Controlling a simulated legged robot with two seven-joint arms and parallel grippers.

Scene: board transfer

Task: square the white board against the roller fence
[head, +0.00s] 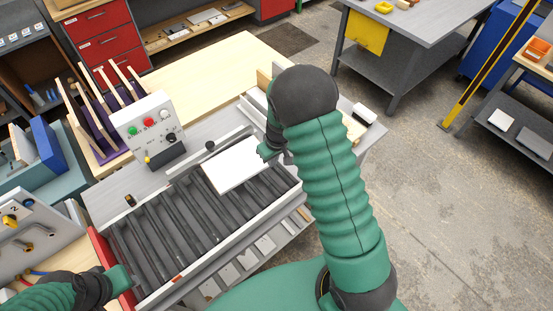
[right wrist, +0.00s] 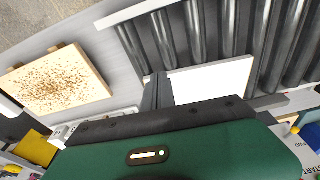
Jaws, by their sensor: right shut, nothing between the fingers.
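The white board (head: 238,168) lies flat on the dark roller conveyor (head: 165,225), at its far right end. The roller fence (head: 190,160) is a grey bar along the back of the rollers. The board's back edge lies near it; I cannot tell whether they touch. My right gripper (head: 266,152) is at the board's right end, partly hidden by my arm. In the right wrist view its fingers (right wrist: 156,88) are shut and empty, beside the edge of the white board (right wrist: 212,80). My left gripper (head: 122,282) is at the lower left, apart from the board; its fingers are unclear.
A control box (head: 148,122) with coloured buttons stands behind the fence. A purple rack (head: 95,130) holds upright boards at the back left. A speckled wooden block (right wrist: 55,82) lies beyond the conveyor's end in the right wrist view. The rollers left of the board are clear.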

